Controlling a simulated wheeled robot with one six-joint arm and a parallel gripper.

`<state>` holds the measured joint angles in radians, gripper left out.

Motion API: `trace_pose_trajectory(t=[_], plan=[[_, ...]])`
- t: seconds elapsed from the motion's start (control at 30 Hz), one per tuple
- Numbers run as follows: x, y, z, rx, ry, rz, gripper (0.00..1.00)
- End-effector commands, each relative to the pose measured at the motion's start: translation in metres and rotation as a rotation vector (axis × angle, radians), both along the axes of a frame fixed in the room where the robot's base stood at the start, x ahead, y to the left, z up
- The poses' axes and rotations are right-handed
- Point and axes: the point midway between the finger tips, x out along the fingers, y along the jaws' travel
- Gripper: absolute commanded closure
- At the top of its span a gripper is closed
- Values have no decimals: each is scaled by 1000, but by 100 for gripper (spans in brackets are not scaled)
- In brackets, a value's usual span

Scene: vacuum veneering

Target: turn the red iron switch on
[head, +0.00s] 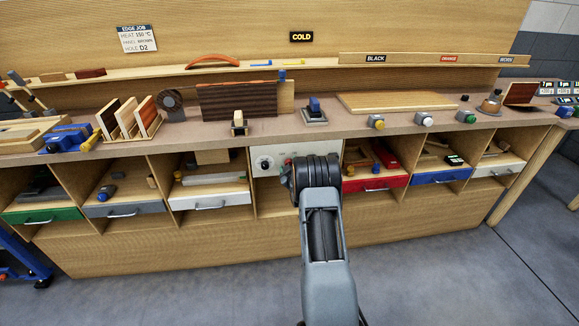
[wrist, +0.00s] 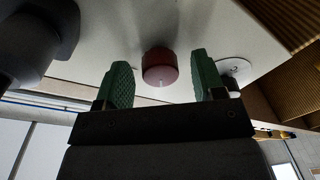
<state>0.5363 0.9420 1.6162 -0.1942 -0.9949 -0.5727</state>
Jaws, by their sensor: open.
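The red iron switch (wrist: 160,66) is a round red knob with a small white mark, on a white panel. In the wrist view my gripper (wrist: 163,82) is open, one green finger on each side of the knob with a gap to both. I cannot tell how deep the fingers reach along it. In the head view a bit of red (head: 288,161) shows on the white panel (head: 254,178), just beside my wrist. My wrist hides most of my gripper there.
A dial with a dark knob (wrist: 232,82) sits close to the right finger; it shows in the head view (head: 265,164). Open drawers, white (head: 210,197) and red (head: 375,184), flank the panel. The bench top (head: 325,134) overhangs. A sign reads COLD (head: 301,37).

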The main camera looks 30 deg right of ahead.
Motion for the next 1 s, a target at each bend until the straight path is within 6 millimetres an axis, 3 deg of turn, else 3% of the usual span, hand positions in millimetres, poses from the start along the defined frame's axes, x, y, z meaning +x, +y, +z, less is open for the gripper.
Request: trace_pose_trajectory(t=[0.37,0.87,1.0], plan=[[3,-1,1,-1,-1,0,38],[3,-1,0,0,-1,1,86],[3,0,0,5,-4,1,86]])
